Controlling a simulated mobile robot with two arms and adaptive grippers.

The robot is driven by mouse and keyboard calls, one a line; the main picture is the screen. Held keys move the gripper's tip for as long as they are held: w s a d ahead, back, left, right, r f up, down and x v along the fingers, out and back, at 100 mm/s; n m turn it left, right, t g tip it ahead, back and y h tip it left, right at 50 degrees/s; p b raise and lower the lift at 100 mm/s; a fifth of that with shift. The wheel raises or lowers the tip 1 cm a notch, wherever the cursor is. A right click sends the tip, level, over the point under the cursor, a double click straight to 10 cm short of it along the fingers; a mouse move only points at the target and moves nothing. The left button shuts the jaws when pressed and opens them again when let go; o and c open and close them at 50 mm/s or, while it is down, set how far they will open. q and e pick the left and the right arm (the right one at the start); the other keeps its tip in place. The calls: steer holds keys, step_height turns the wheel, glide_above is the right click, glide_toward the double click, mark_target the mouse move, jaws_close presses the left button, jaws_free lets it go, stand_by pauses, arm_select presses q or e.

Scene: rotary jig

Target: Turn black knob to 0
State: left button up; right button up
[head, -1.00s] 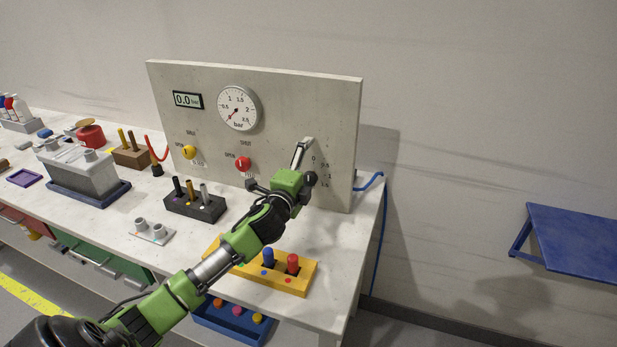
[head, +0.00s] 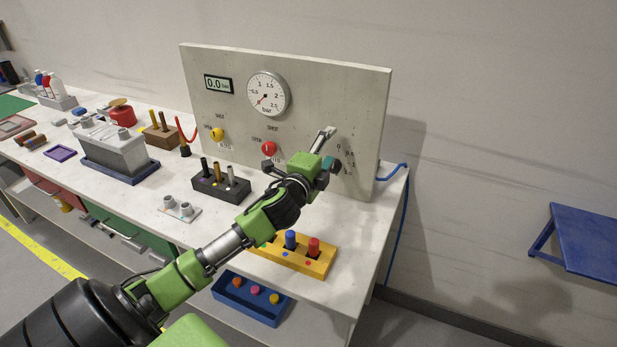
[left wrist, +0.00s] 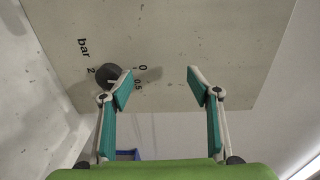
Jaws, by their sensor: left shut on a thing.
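The black knob (head: 334,164) is low on the right part of the upright grey panel (head: 300,85), beside a printed scale. In the left wrist view the knob (left wrist: 109,74) lies at the left fingertip, partly behind it, with 0, 0.5 and 2 printed around it. Its pointer direction is not clear. My left gripper (head: 326,145) is at the panel in front of the knob. In the left wrist view its teal fingers (left wrist: 160,85) stand apart, the left one at the knob. My right gripper is not in view.
A round gauge (head: 268,94) and a display (head: 218,84) reading 0.0 are on the panel. Yellow (head: 217,134) and red (head: 269,148) knobs sit left of my gripper. A yellow block (head: 290,258) with pegs stands below my arm. A black peg block (head: 220,184) is nearby.

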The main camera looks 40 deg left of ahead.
arm_select(q)
steer(key=f+p+v, duration=0.1)
steer(key=v, duration=1.2)
steer(key=shift+s+d+f+p, duration=0.2)
steer(key=shift+d+f+p, duration=0.05)
steer(key=shift+f+p, duration=0.1)
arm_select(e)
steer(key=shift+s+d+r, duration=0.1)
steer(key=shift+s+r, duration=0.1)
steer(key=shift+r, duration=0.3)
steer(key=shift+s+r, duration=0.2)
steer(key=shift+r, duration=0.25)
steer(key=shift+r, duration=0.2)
